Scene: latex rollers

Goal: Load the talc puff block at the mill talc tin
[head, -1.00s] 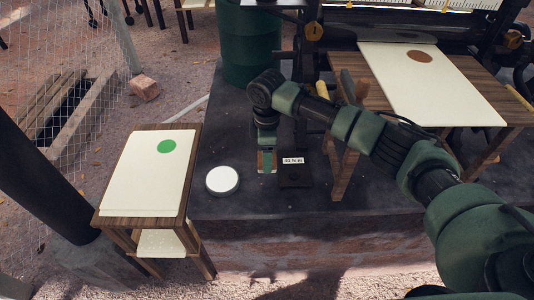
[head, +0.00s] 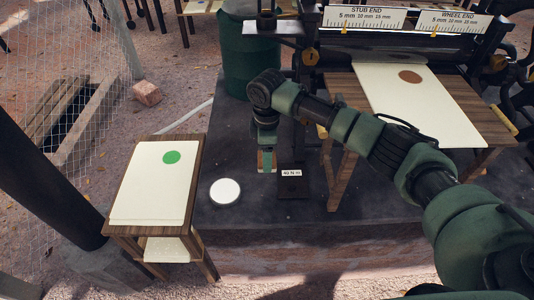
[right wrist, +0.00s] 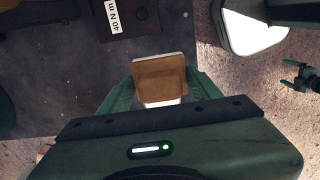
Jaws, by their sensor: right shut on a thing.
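My right gripper (head: 266,168) hangs low over the dark slab, between the white round tin (head: 225,191) and a dark block with a "40 N m" label (head: 291,182). In the right wrist view my right gripper (right wrist: 160,92) is shut on the talc puff block (right wrist: 160,80), a tan-brown block with a pale edge. The block also shows small and tan in the head view (head: 266,160). The tin stands left of the gripper, apart from it, with its white top up. My left gripper is not in view.
A wooden stand with a cream sheet and green dot (head: 154,185) is on the left. A wooden table with a cream sheet and brown dot (head: 440,105) stands before the mill at right. A green drum (head: 250,70) is behind. The labelled block (right wrist: 130,20) is close to the gripper.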

